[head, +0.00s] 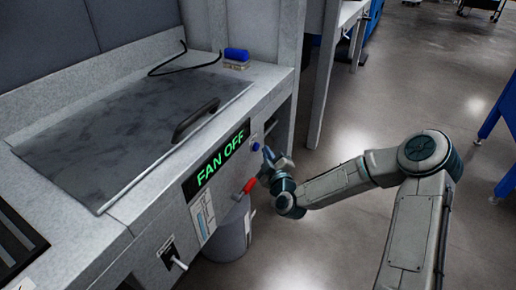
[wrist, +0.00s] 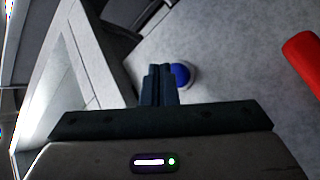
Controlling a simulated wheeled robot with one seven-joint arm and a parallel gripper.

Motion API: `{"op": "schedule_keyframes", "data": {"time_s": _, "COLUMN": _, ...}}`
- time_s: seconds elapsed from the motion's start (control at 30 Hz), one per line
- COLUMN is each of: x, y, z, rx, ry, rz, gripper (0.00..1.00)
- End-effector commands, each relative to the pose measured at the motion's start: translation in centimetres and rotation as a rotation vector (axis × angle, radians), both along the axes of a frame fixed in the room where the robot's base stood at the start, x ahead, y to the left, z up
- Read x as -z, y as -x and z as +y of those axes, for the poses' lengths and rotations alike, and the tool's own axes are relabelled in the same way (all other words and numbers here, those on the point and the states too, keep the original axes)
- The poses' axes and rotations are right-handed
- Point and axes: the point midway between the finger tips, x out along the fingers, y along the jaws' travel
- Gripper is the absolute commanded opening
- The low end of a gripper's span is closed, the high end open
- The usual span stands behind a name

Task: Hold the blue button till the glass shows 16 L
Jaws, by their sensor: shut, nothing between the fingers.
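The round blue button (head: 255,146) is on the front panel, right of the green-lettered display. In the wrist view the blue button (wrist: 183,74) shows just right of the fingertips, partly hidden by them. My gripper (head: 267,153) is shut and empty, its tips close to the button. In the wrist view my gripper (wrist: 159,72) points at the panel; I cannot tell whether it touches the button. The glass (head: 203,216) is an upright gauge low on the panel with a pale blue part; its marks are too small to read.
The display (head: 217,160) reads FAN OFF. A red handle (head: 249,185) sticks out below the button; it shows at right in the wrist view (wrist: 303,62). A grey bucket (head: 230,238) stands underneath. A toggle switch (head: 175,261) is at lower left.

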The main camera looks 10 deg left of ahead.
Motion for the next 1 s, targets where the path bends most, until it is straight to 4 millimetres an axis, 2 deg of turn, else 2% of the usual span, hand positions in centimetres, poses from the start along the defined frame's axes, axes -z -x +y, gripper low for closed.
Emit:
{"op": "schedule_keyframes", "data": {"time_s": 0.53, "x": 0.0, "y": 1.5, "z": -4.2, "rx": 0.001, "ry": 0.001, "rz": -0.001, "gripper": 0.00}}
{"op": "schedule_keyframes", "data": {"time_s": 1.0, "x": 0.0, "y": 1.7, "z": -4.7, "rx": 0.000, "ry": 0.000, "rz": 0.000, "gripper": 0.00}}
